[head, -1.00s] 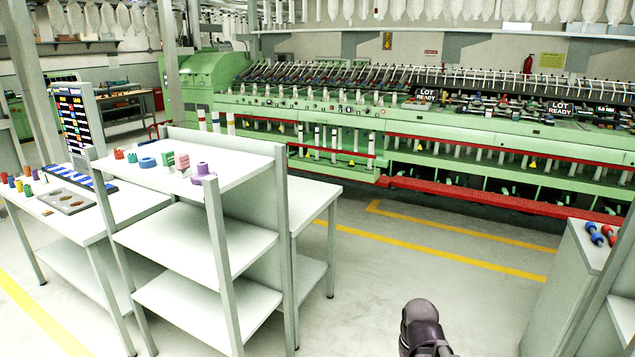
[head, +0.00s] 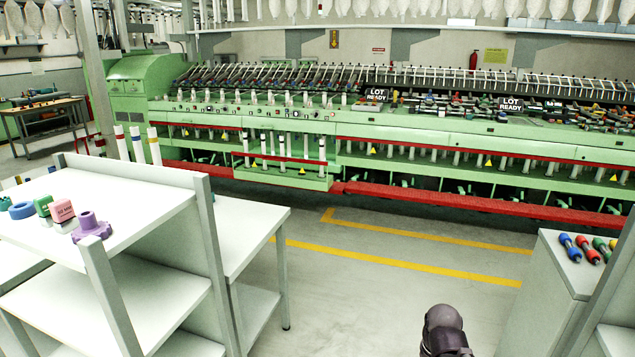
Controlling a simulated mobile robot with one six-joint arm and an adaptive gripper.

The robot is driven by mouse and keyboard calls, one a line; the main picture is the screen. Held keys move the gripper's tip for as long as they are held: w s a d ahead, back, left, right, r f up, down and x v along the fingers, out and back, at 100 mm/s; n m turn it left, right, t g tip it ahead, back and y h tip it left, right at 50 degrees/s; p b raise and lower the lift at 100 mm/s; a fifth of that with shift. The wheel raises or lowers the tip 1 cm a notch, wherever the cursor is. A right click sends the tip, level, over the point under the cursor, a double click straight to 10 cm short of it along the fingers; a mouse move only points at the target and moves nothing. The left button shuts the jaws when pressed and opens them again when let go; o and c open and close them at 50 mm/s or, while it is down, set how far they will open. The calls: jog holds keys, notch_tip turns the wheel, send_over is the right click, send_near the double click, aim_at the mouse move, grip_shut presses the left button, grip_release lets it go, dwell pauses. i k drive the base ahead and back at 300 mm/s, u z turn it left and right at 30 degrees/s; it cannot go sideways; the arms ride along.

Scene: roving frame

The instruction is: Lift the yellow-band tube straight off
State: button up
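Three white upright tubes stand at the left end of the green machine, behind the shelf unit. The right one of them (head: 154,148) seems to carry a yellowish band, but it is small and far off. The bands on the other two (head: 121,144) are too small to tell surely. More white tubes (head: 282,147) stand upright in a green tray-like section at the machine's front. A dark rounded part of my arm shows at the bottom edge, right of centre. My gripper's fingers are not visible, and nothing is seen held.
A grey shelf unit (head: 150,215) fills the left front, with a purple knob (head: 91,226) and a pink block (head: 62,210) on top. A cabinet (head: 560,270) with coloured spools stands at right. The green machine's red rail (head: 430,200) runs behind. Open floor (head: 370,280) lies between.

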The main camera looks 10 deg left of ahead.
aim_at(153, 138)
jog(key=z, duration=0.1)
jog(key=i, duration=1.55)
jog(key=u, duration=0.45)
jog(key=i, duration=0.75)
jog(key=u, duration=0.65)
jog(key=i, duration=0.55)
jog(key=u, duration=0.8)
jog(key=i, duration=0.65)
jog(key=u, duration=0.4)
